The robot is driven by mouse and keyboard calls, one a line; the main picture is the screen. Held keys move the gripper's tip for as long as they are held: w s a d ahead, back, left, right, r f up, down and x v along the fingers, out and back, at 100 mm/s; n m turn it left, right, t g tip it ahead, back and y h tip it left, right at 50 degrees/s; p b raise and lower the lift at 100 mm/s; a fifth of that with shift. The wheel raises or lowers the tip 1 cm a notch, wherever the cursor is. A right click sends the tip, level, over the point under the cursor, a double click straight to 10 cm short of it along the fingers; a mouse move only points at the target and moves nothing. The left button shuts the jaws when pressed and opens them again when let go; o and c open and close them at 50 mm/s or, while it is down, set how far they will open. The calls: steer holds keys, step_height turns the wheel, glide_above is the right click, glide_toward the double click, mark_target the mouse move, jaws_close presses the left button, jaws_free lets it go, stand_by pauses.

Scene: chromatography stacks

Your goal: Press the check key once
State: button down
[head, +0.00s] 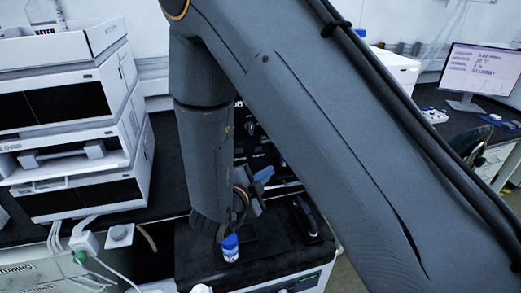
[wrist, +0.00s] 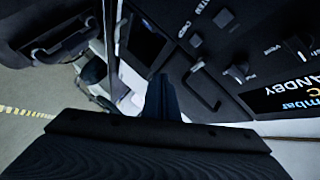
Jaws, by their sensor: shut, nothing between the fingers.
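My gripper (wrist: 162,88) is shut and empty; its dark fingers stick out past the wrist plate in the wrist view. In the head view my gripper (head: 262,178) is partly hidden by my arm and is in front of a black control panel (head: 243,150). In the wrist view the panel (wrist: 205,88) fills the upper right, with small square keys, knobs, a handle and a lit display (wrist: 290,92) reading "STANDBY". The fingertips look apart from the panel.
A blue and white bottle (head: 230,248) stands below my wrist on the dark top of a white instrument. A black device (head: 308,218) lies to its right. A white instrument stack (head: 70,110) stands at left, and a monitor (head: 480,70) at far right. My arm covers the centre.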

steer(key=shift+w+a+b, duration=0.35)
steer(key=shift+w+a, duration=0.05)
steer(key=shift+w, duration=1)
steer(key=shift+w+a+b, duration=0.4)
steer(key=shift+w+a, duration=0.05)
steer(key=shift+w, duration=1)
steer(key=shift+w+a+b, duration=0.35)
steer(key=shift+w+a, duration=0.05)
steer(key=shift+w, duration=1)
steer(key=shift+w+a, duration=0.2)
steer(key=shift+w, duration=0.4)
steer(key=shift+s, duration=0.15)
steer(key=shift+s+d, duration=0.2)
steer(key=shift+s, duration=0.4)
steer(key=s+p, duration=0.1)
steer(key=s, duration=0.1)
steer(key=s+d, duration=0.1)
steer(key=s, duration=0.1)
steer(key=shift+s+d+p, duration=0.2)
steer(key=shift+s+p, duration=0.15)
steer(key=shift+s, duration=0.05)
